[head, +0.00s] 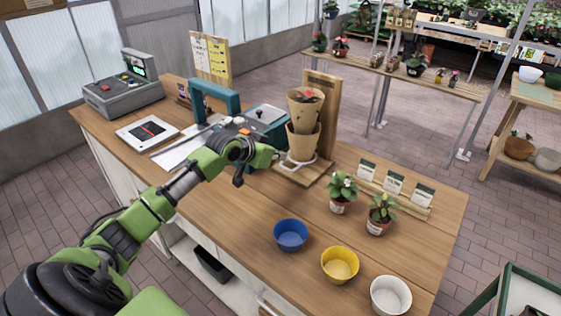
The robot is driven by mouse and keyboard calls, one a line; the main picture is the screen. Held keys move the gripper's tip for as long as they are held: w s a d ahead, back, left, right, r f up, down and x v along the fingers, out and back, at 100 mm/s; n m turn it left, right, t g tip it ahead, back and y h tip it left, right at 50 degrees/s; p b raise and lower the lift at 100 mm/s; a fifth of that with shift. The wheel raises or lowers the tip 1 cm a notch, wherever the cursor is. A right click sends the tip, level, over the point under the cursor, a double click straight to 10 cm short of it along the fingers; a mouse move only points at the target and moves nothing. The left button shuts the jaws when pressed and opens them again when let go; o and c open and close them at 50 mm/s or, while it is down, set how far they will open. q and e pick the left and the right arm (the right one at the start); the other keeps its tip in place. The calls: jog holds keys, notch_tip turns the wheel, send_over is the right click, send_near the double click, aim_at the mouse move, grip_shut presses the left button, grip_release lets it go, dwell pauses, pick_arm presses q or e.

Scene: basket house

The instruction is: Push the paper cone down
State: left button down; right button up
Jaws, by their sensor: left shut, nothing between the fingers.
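A brown paper cone (305,113) with a red-flowered plant showing in its top stands at the wooden stand (324,90). A second tan, cone-shaped piece (302,146) sits directly below it, above a white ring near the stand's base. Whether the two pieces are one sleeve or separate is hard to tell. My left gripper (274,156) is shut and empty, just left of the lower piece at about its height. Contact between them cannot be made out. My right gripper is not in view.
Blue (290,235), yellow (340,265) and white (391,296) pots line the counter's front right. Two potted plants (343,193) and a card rack (394,187) stand behind them. A teal-handled device (214,100) and a cash register (122,85) are at left.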

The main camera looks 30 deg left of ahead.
pick_arm(q)
jog(key=f+p, duration=0.1)
jog(key=f, duration=0.2)
jog(key=shift+w+f, duration=0.15)
jog(key=shift+w, duration=0.05)
jog(key=shift+f, duration=0.3)
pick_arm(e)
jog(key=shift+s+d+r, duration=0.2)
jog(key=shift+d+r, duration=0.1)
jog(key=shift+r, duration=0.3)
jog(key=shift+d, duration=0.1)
pick_arm(q)
notch_tip(320, 180, down, 4)
jog(key=b, duration=0.2)
jog(key=shift+f+b, duration=0.15)
jog(key=shift+b, duration=0.2)
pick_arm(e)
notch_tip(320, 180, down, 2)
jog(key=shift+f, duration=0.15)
pick_arm(q)
jog(key=shift+r, duration=0.2)
